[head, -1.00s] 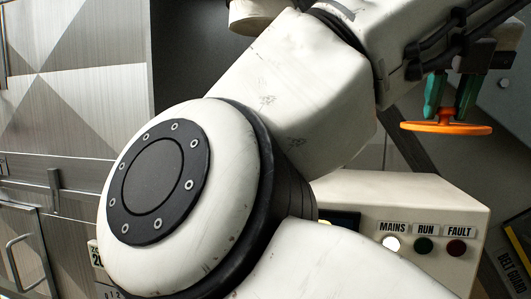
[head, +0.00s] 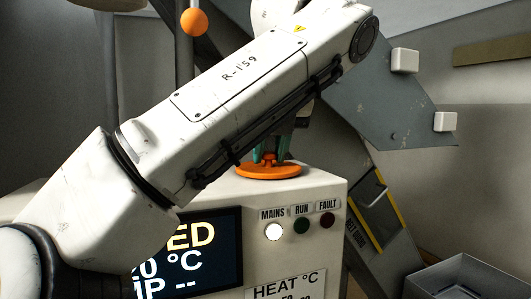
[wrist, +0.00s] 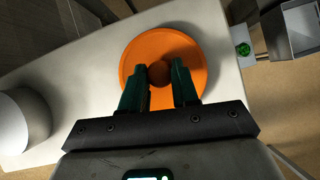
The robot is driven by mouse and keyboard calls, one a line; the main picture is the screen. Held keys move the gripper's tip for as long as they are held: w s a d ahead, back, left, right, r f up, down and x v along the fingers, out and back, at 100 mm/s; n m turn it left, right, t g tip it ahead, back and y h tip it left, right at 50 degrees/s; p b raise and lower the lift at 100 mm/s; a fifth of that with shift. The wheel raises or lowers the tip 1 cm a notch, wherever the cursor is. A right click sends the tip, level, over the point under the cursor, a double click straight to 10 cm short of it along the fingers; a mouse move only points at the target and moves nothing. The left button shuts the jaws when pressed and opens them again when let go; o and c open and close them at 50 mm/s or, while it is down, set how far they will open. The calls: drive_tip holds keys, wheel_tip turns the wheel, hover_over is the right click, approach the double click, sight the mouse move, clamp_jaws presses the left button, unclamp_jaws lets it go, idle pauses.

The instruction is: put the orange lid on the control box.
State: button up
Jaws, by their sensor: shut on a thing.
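The orange lid (head: 268,172) is a round disc with a knob on its upper side. In the head view it is level at the top of the white control box (head: 305,255), near the box's right front edge. I cannot tell whether it touches the top. My gripper (head: 269,157) is shut on the lid's knob from above, its green fingers on either side. The wrist view shows the lid (wrist: 188,50) over the pale box top (wrist: 95,60), with the fingers (wrist: 160,80) around the knob. My arm hides part of the box.
A screen (head: 200,250) and mains, run and fault lamps are on the box front. A grey belt guard (head: 375,215) stands to the right, with an open grey bin (head: 465,275) at lower right. A white cylinder (wrist: 20,120) shows at left in the wrist view.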

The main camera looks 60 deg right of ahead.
drive_tip(key=shift+f+b, duration=0.15)
drive_tip(key=shift+b, duration=0.15)
drive_tip(key=o, duration=1)
drive_tip(key=shift+r, duration=0.2)
drive_tip(key=shift+r+p, duration=0.2)
drive_tip(key=shift+p, duration=0.15)
drive_tip(key=b+v, duration=0.2)
drive_tip(key=v, duration=0.9)
drive_tip(key=shift+s+a+r, duration=0.1)
drive_tip(key=shift+s+r, duration=0.1)
drive_tip(key=shift+r, duration=0.1)
